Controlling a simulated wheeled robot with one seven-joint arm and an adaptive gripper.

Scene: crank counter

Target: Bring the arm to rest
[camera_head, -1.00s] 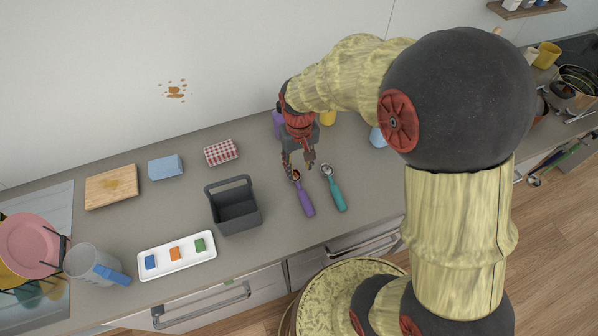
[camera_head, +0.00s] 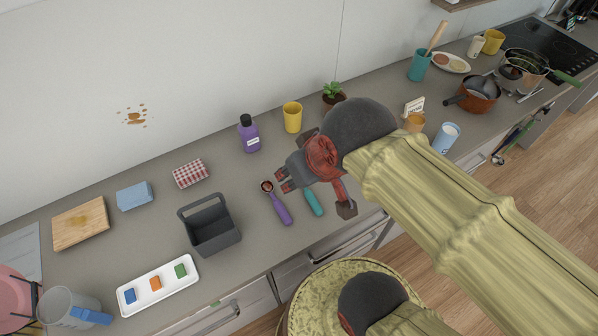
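My gripper (camera_head: 283,180) is at the end of my bent arm, above the counter (camera_head: 330,240). It points left, and its two fingers show apart with nothing between them. Beneath and beside it lie a purple-handled scoop (camera_head: 280,208) and a teal-handled tool (camera_head: 314,202). The head of the teal tool is hidden by my gripper. I cannot tell how high my gripper is above them.
A dark grey caddy (camera_head: 212,235) stands to the left, with a white tray (camera_head: 140,294) of coloured blocks in front. A purple bottle (camera_head: 249,138), yellow cup (camera_head: 292,116) and potted plant (camera_head: 333,95) stand behind. A white-and-blue canister (camera_head: 446,138) stands right of my arm.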

